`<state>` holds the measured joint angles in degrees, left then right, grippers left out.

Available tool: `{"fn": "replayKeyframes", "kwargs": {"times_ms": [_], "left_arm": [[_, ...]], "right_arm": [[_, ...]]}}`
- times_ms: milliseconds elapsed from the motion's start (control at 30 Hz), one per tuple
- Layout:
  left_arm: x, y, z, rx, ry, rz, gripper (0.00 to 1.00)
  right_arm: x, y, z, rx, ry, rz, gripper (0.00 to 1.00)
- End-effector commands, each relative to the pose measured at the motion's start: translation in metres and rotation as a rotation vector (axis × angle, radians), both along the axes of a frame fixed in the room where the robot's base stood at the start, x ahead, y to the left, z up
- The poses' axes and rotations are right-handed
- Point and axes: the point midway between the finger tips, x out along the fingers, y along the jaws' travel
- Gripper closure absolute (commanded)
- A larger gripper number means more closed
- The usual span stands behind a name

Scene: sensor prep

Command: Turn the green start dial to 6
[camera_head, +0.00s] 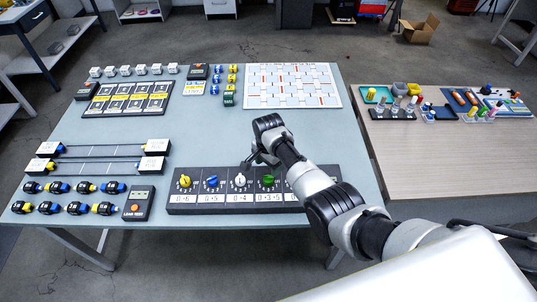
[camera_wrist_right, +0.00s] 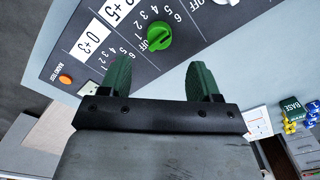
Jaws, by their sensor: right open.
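The green start dial (camera_head: 268,180) sits on the black dial panel (camera_head: 215,208), right of the white dial (camera_head: 239,180). In the right wrist view the green dial (camera_wrist_right: 158,39) has a raised grip bar beside printed numbers and an OFF mark; I cannot tell which mark it points to. My right gripper (camera_head: 255,160) is over the panel's far edge, close to the green dial. In its wrist view the open, empty fingers (camera_wrist_right: 159,75) lie on either side of the dial's line, with a gap from it. My left gripper is not in view.
A yellow dial (camera_head: 185,181) and a blue dial (camera_head: 211,181) are farther left on the panel. My right arm hides the panel's right part. A lean test box (camera_head: 138,204) stands left of the panel. The table (camera_head: 210,140) is clear behind the panel.

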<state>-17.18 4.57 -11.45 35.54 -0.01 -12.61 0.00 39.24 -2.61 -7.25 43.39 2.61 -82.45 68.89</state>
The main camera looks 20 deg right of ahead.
Motion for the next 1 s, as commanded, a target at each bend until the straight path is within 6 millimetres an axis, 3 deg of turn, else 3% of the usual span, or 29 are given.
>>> {"fn": "replayKeyframes", "kwargs": {"times_ms": [133,333,867,1000], "left_arm": [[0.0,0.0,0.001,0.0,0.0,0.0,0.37],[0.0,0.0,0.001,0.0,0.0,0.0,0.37],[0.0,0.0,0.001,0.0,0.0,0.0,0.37],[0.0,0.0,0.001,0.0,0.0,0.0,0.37]], "right_arm": [[0.0,0.0,0.021,-0.001,-0.003,0.0,0.37],[0.0,-0.001,0.035,-0.002,-0.001,0.0,0.37],[-0.001,0.0,0.036,-0.001,0.0,0.001,0.37],[-0.013,-0.004,0.027,-0.002,-0.01,0.046,0.37]]}}
